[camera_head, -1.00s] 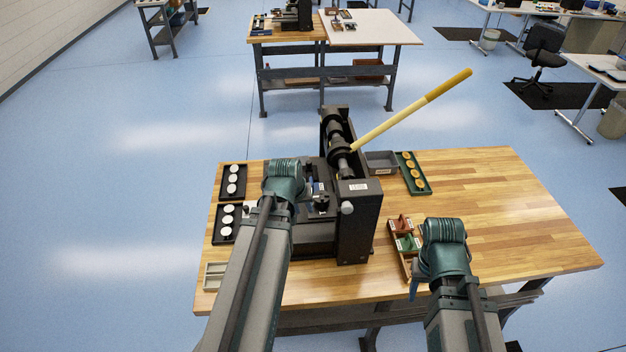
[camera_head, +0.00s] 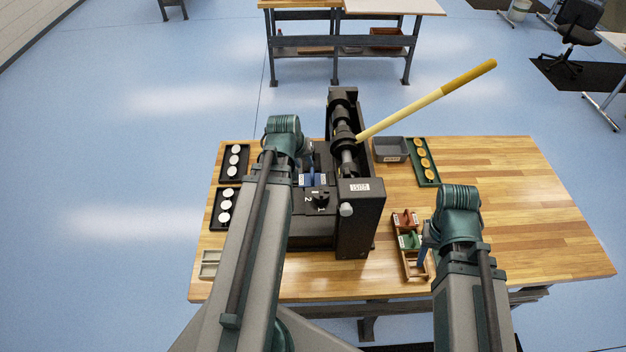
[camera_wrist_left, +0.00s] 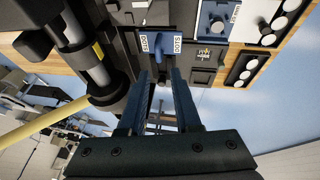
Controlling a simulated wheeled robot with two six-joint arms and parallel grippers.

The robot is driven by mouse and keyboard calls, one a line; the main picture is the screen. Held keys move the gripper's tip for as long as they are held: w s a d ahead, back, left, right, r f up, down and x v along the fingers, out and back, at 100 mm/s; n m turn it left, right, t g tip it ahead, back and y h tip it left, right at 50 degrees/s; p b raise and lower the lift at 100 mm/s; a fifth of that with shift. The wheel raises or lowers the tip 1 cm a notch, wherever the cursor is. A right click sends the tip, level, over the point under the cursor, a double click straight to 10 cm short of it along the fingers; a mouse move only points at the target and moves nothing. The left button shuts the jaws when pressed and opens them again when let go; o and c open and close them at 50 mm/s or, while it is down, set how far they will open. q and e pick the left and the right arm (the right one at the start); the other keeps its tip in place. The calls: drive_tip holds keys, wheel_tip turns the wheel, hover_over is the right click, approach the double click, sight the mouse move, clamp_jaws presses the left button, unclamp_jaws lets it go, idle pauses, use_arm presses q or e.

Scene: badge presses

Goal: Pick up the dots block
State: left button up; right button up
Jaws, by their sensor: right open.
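The dots block, blue with white DOTS labels, shows in the left wrist view (camera_wrist_left: 161,45) straight ahead of my left gripper (camera_wrist_left: 163,74). Its raised middle handle lies in line with the gap between my two fingers, which are open with space between them. In the head view the blue block (camera_head: 315,180) sits on the bed of the black badge press, partly hidden by my left gripper (camera_head: 304,158). My right gripper (camera_head: 424,250) is open at the right, close to a wooden tray, its fingers partly hidden.
The press (camera_head: 360,220) has a long yellow lever (camera_head: 425,103) reaching up right. The wooden tray (camera_head: 413,277) holds a red block (camera_head: 405,219) and a green block (camera_head: 409,240). Black trays (camera_head: 223,222) with white discs stand left. The table's right side (camera_head: 530,220) is clear.

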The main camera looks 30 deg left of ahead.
sight(312, 173)
use_arm(q)
drive_tip(key=b+x, duration=0.6)
drive_tip(key=x, duration=0.2)
drive_tip(key=shift+w+f+b, duration=0.1)
drive_tip(key=shift+w+b, duration=0.05)
drive_tip(key=shift+b, duration=0.3)
drive_tip(key=shift+f, duration=0.1)
drive_tip(key=b+x, duration=0.4)
drive_tip(key=x, duration=0.1)
drive_tip(key=shift+w+b, duration=0.25)
drive_tip(key=shift+b, duration=0.05)
drive_tip(key=shift+c, duration=0.3)
clamp_jaws()
